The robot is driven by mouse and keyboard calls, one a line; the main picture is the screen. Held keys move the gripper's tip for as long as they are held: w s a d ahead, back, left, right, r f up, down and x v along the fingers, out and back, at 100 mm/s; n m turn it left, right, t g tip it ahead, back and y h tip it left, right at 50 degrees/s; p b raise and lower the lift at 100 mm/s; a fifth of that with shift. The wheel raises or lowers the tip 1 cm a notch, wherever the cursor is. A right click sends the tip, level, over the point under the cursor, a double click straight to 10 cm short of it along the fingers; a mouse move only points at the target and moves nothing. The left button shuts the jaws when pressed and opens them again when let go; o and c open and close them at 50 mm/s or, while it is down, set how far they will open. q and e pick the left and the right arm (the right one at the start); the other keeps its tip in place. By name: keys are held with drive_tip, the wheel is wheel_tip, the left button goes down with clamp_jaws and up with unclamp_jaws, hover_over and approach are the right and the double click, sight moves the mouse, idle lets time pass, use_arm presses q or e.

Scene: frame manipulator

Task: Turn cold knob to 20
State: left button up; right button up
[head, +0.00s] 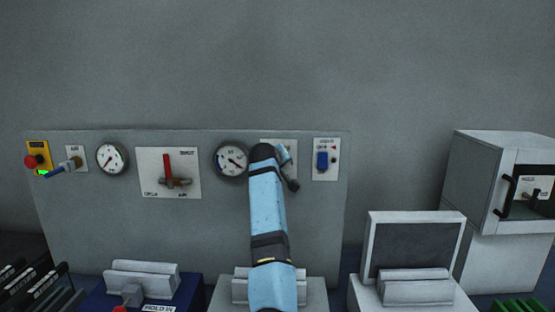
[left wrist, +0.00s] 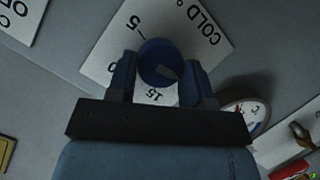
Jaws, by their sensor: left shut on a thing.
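The cold knob (left wrist: 156,56) is a round blue knob on a white plate marked COLD (left wrist: 183,18), seen in the left wrist view. The numbers 5 and 15 show around it; other marks are partly covered. A grey wedge is on the knob's face near the 15 side, but I cannot read an exact setting. My left gripper (left wrist: 163,72) is shut on the knob, one finger on each side. In the head view my light blue left arm covers the knob and most of its plate (head: 266,142). My right gripper is not in view.
Left of the plate on the grey panel (head: 200,240) are a gauge (head: 230,160), a red-handled selector (head: 168,170) and another gauge (head: 112,158). A blue switch (head: 322,161) is close on the right. Grey-topped stands and a white cabinet (head: 480,190) are lower and right.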

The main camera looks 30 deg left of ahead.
use_arm(q)
drive_tip(key=shift+n, duration=0.4)
drive_tip(key=shift+t, duration=0.3)
drive_tip(key=o, duration=0.9)
drive_tip(key=shift+s, duration=0.1)
drive_tip(key=b+v, duration=0.3)
drive_tip(key=v, duration=1)
drive_tip(key=shift+s+r, duration=0.25)
drive_tip(key=shift+s, duration=0.1)
